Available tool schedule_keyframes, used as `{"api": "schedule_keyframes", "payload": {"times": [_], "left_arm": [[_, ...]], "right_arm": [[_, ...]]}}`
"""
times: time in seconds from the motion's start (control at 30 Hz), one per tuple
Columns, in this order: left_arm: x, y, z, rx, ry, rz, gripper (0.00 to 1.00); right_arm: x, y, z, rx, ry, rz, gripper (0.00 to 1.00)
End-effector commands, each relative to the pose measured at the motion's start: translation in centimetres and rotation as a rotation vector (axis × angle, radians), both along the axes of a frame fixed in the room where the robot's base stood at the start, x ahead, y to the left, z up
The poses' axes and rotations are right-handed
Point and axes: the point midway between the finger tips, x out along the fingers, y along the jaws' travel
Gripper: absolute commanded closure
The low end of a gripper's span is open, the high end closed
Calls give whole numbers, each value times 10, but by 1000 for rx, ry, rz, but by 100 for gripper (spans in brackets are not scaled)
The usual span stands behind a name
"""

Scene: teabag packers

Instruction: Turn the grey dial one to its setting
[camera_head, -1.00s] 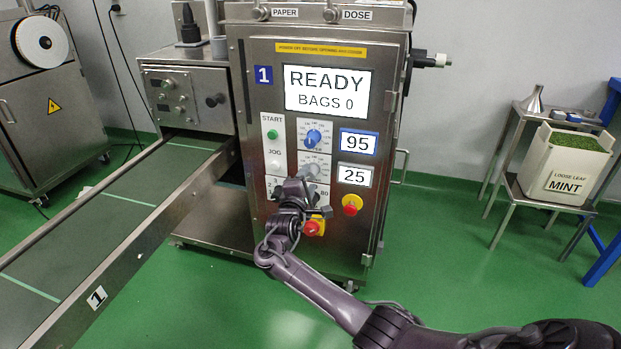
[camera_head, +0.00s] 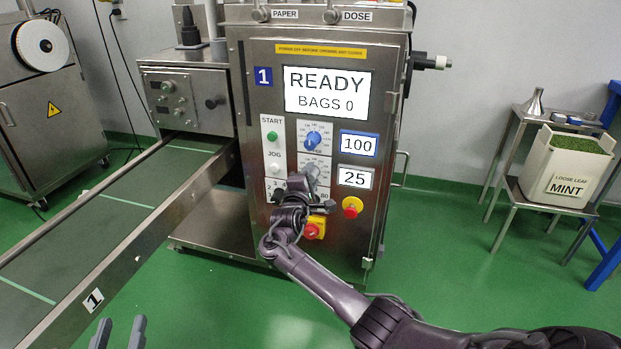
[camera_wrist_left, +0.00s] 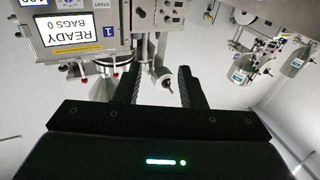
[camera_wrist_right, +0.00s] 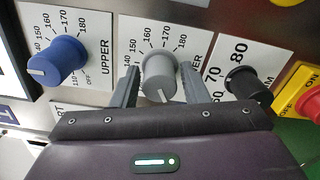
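The grey dial (camera_head: 311,172) is on the front panel of machine 1, below the blue dial (camera_head: 312,137). In the right wrist view the grey dial (camera_wrist_right: 158,75) sits between the two fingers of my right gripper (camera_wrist_right: 160,84), with a narrow gap on each side. Its white mark faces the bottom of that picture; scale numbers from 140 to 180 show behind it. My right gripper (camera_head: 307,200) is at the panel in the head view. The blue-framed display (camera_head: 359,145) reads 100; the white-framed one (camera_head: 355,177) reads 25. My left gripper (camera_head: 120,334) is open and empty.
A black knob (camera_wrist_right: 248,85) and a red-and-yellow switch (camera_wrist_right: 298,90) are close beside my right gripper. A red stop button (camera_head: 352,207) is further right on the panel. The conveyor (camera_head: 130,262) runs along the left. The screen (camera_head: 326,93) reads READY, BAGS 0.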

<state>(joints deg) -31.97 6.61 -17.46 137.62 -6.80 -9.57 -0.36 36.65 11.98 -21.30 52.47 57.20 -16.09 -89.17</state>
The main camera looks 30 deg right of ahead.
Motion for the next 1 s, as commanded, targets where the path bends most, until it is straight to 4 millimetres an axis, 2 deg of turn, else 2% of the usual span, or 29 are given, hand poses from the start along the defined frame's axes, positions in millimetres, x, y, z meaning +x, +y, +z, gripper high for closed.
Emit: {"api": "schedule_keyframes", "payload": {"times": [0.03,0.2,0.27,0.57,0.63,1.0], "left_arm": [[0,0,0,0,0,0,64],[0,0,0,0,0,0,64],[0,0,0,0,0,0,64],[0,-1,-4,13,28,-2,64],[-2,-1,-20,33,84,-3,64],[-15,-1,-75,130,321,-16,64]], "right_arm": [[0,0,0,0,0,0,66],[0,0,0,0,0,0,89],[0,0,0,0,0,0,94],[0,0,0,29,-32,0,94],[0,0,0,49,-55,-1,94],[0,1,0,240,-276,0,94]]}}
